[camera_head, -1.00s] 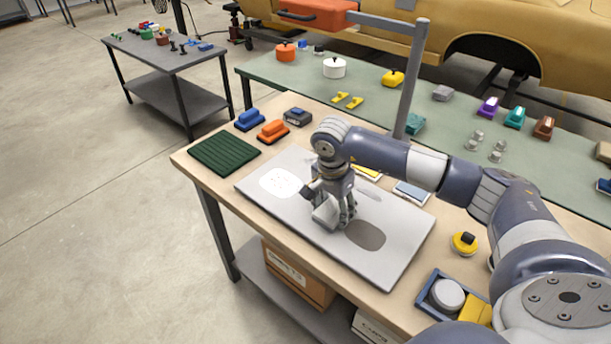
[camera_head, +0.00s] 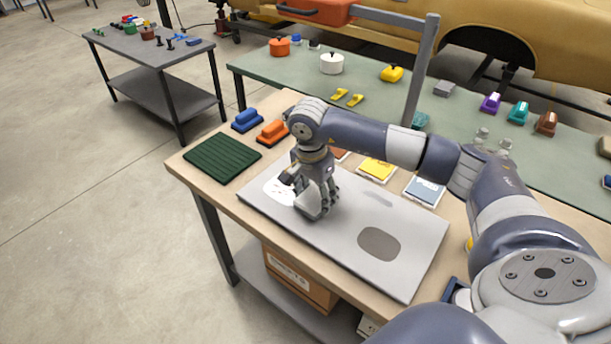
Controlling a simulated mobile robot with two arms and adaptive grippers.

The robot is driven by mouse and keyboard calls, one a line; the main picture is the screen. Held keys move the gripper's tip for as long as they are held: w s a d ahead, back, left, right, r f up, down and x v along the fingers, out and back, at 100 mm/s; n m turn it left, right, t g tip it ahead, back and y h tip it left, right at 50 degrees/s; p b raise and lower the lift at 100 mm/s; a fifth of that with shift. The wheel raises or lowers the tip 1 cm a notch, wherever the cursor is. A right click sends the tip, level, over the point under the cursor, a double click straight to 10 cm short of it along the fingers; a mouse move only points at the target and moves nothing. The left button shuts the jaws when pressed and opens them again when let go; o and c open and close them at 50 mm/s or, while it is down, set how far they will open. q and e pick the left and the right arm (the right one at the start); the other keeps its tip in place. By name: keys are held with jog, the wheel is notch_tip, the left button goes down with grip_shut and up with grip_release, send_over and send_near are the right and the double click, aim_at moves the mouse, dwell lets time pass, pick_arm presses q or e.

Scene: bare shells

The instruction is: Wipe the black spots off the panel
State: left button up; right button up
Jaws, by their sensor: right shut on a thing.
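The light grey panel (camera_head: 410,270) lies flat on the wooden table. It has a white patch (camera_head: 273,188) at its left end and a dark grey oval patch (camera_head: 379,243) towards its right. My right gripper (camera_head: 317,212) points down over the left part of the panel, at the right edge of the white patch, and hides part of it. It is shut on a grey block-like thing, mostly hidden by the fingers, low at the panel's surface. Any black spots left on the white patch are too small or hidden to tell. My left gripper is not in view.
A dark green ribbed mat (camera_head: 222,157) lies left of the panel. Blue (camera_head: 247,120) and orange (camera_head: 272,132) handled blocks stand behind it. A yellow pad (camera_head: 377,170) and a blue-grey pad (camera_head: 425,190) lie behind the panel. A grey post (camera_head: 420,75) rises behind.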

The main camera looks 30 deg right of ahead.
jog(key=r, duration=0.1)
jog(key=r+p, duration=0.1)
jog(key=r, duration=0.1)
jog(key=shift+s+d+r, duration=0.1)
jog(key=shift+s+r, duration=0.15)
jog(key=shift+s, duration=0.15)
jog(key=shift+r+p, duration=0.35)
jog(key=shift+w+r+p, duration=0.2)
jog(key=shift+r+p, duration=0.25)
jog(key=shift+r, duration=0.2)
jog(key=shift+s+r+p, duration=0.1)
jog(key=shift+r+p, duration=0.2)
jog(key=shift+r, duration=0.35)
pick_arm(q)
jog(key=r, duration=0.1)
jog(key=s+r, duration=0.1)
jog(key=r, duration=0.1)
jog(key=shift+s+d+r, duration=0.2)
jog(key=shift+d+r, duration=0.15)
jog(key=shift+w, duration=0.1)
